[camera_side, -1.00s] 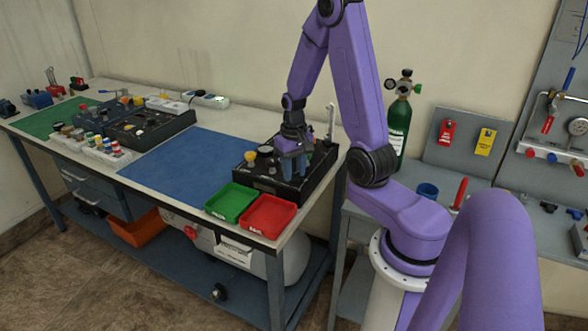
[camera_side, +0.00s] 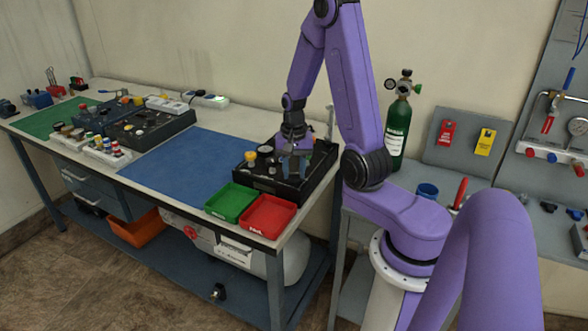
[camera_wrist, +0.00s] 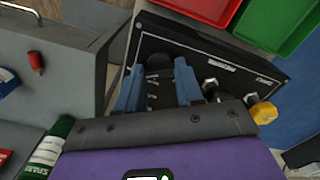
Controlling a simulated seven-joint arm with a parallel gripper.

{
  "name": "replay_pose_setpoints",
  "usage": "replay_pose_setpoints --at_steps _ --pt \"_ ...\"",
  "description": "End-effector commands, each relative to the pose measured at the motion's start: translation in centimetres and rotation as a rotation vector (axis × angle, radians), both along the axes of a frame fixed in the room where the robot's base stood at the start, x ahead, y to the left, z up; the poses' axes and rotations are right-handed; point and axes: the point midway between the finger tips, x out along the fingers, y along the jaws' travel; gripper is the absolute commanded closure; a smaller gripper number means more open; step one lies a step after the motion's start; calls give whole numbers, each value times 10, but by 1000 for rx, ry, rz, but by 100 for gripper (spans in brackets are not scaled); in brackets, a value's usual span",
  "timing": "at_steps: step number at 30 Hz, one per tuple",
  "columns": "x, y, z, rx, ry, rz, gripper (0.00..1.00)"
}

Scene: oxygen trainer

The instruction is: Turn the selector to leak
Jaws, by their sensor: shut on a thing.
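The black trainer panel (camera_side: 262,178) lies on the bench, behind the green and red trays. My gripper (camera_side: 294,176) reaches down over its right half. In the wrist view my gripper (camera_wrist: 158,84) has its two blue fingers on either side of a dark round knob (camera_wrist: 159,62), which I take to be the selector. The fingers are shut on it. The knob's pointer and most label text near it are too small or hidden to read. A yellow knob (camera_wrist: 264,112) and silver-topped fittings (camera_wrist: 211,86) stand on the panel beside the fingers.
A green tray (camera_side: 231,186) and a red tray (camera_side: 294,205) sit at the bench's front edge, close to the panel. A green cylinder (camera_side: 397,130) stands to the right. The blue mat (camera_side: 180,165) left of the panel is clear.

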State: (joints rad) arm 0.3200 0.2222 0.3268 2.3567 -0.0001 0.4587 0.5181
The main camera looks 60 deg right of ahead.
Motion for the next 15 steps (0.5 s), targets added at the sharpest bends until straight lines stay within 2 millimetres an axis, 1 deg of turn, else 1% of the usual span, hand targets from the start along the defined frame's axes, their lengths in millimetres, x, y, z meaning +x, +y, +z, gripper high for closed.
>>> replay_pose_setpoints --at_steps 10,11,12,13,15 --pt "1 -1 1 -2 -3 -4 94" --pt "1 -1 1 -2 -3 -4 61" --pt "1 -1 1 -2 -3 -4 48" --pt "1 -1 1 -2 -3 -4 38" --pt "1 -1 1 -2 -3 -3 38"
